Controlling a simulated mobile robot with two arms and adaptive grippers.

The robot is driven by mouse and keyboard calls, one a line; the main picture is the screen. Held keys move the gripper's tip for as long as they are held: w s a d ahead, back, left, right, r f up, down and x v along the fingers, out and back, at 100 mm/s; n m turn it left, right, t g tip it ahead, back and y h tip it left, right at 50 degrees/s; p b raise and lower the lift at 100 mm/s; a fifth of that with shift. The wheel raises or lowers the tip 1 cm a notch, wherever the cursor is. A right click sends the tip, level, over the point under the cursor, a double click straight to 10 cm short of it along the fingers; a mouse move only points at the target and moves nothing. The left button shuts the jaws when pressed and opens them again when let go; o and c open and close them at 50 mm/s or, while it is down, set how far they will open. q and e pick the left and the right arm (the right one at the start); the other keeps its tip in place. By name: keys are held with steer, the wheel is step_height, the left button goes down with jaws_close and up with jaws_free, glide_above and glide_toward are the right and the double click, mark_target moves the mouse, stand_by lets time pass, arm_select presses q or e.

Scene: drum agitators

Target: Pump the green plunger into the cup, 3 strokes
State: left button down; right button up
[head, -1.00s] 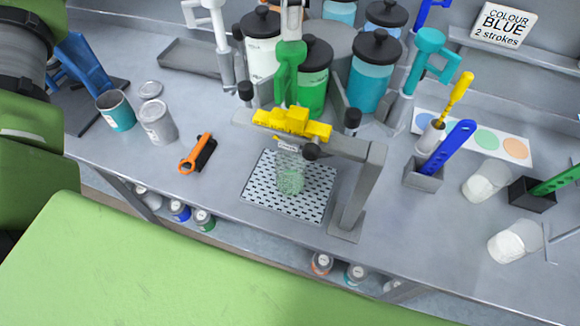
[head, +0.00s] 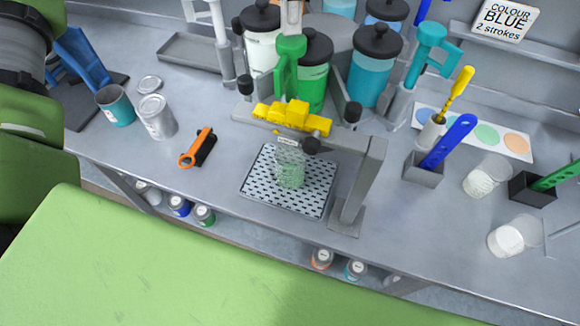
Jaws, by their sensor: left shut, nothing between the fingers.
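The green plunger (head: 291,58) stands at the back, in front of the green-filled jar (head: 313,82). Its spout hangs above the yellow piece on the grey stand. The clear cup (head: 290,168) stands under that piece on the perforated tray and holds some green liquid. My left gripper (head: 292,26) comes down from the top edge, shut and empty, with its pale tips at the top of the plunger. Whether they touch or press it is hard to tell. The rest of that gripper is cut off. My right gripper is not in view.
The grey stand (head: 366,178) with its yellow piece (head: 293,117) arches over the tray (head: 318,186). The white pump (head: 218,45) and the teal pump (head: 424,55) flank the plunger. An orange tool (head: 196,148) lies left. A sign (head: 503,20) reads "COLOUR BLUE 2 strokes".

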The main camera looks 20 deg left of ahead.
mark_target(291, 39)
arm_select(q)
steer(key=shift+f+b, duration=1.55)
steer(key=shift+f, duration=0.65)
steer(key=shift+r, duration=0.15)
steer(key=shift+r+p, duration=2.45)
steer(key=shift+r, duration=0.05)
step_height(291, 39, up, 6)
steer(key=p, duration=0.5)
steer(key=shift+p, duration=0.4)
